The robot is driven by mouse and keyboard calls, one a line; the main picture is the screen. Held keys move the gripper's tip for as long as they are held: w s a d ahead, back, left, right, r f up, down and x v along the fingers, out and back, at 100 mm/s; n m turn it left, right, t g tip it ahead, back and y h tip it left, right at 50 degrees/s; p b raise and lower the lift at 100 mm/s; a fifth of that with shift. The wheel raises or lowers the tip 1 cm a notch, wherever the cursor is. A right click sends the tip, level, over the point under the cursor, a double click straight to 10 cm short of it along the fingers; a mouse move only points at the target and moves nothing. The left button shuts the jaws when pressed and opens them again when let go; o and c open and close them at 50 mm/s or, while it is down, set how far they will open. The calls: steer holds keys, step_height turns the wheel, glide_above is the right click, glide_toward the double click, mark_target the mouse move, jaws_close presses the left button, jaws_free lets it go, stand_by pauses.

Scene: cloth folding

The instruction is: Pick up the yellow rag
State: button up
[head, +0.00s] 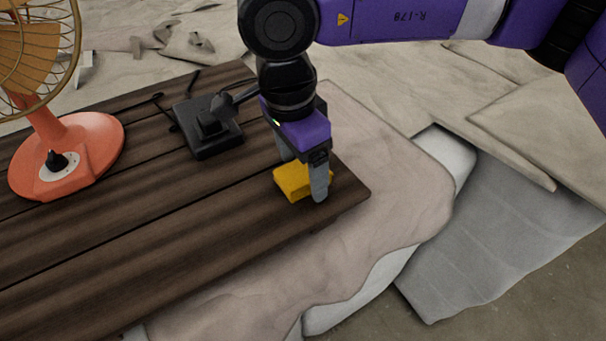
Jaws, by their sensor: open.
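The yellow rag (291,183) is a small folded block lying on the dark wooden table, near its right corner. My gripper (302,180) points down over the rag. Its grey fingers are apart and reach down to about the rag's height, one in front of the rag at its right side and the other behind it. The front finger hides part of the rag. I cannot tell whether either finger touches it.
The slatted wooden table (120,230) ends just right of the rag. A black device (207,130) with a cable stands to the left of my gripper. An orange fan (80,150) stands at the far left. Pale crumpled sheets (390,190) and slabs lie beyond the table.

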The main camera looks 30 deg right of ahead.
mark_target(302, 171)
steer(key=shift+f, duration=0.1)
stand_by(0.4)
steer(key=c, duration=1.6)
steer(key=shift+r+p, duration=0.5)
steer(key=shift+p, duration=0.25)
step_height(302, 171, up, 20)
steer(key=b, duration=0.3)
steer(key=shift+f, duration=0.2)
